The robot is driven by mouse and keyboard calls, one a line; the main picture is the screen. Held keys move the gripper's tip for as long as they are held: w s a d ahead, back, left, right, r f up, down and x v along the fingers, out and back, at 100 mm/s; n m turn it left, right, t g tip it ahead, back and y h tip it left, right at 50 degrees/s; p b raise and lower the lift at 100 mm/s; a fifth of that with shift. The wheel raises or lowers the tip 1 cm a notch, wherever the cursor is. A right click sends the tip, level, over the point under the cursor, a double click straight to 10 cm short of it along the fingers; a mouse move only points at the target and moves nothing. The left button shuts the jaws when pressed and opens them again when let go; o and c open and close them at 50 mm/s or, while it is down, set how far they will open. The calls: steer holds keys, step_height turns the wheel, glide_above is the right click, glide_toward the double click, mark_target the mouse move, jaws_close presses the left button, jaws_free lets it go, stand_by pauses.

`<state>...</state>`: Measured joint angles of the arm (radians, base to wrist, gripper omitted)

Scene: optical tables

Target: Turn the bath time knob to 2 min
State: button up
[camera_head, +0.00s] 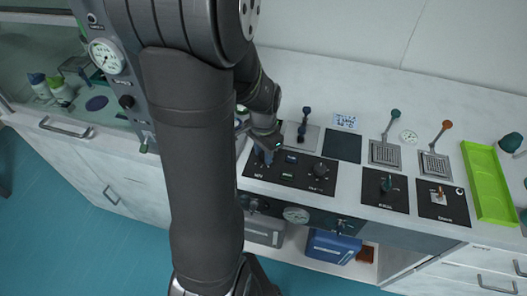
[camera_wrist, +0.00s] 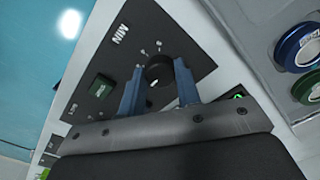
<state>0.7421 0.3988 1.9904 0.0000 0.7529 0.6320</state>
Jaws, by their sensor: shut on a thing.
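The bath time knob (camera_wrist: 160,70) is a round black knob on a black panel (camera_wrist: 188,28) marked "MIN", seen in the wrist view. A small white mark shows on its lower edge, and tiny scale marks lie above it, too small to read. My gripper (camera_wrist: 158,75) has one blue finger on each side of the knob and is shut on it. In the head view my gripper (camera_head: 264,156) is at the left end of the black control panel (camera_head: 300,182), and it hides the knob there.
A second black knob (camera_head: 320,170) stands on the same panel to the right. A lever (camera_head: 305,120) rises behind the panel. Round blue (camera_wrist: 295,46) and green lids lie right in the wrist view.

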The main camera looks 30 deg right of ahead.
stand_by(0.3)
steer(key=o, duration=1)
steer(key=shift+c, duration=0.2)
step_height(320, 180, up, 18)
steer(key=shift+f, duration=0.25)
steer(key=shift+f, duration=0.1)
step_height(320, 180, down, 17)
steer(key=shift+f, duration=0.15)
stand_by(0.5)
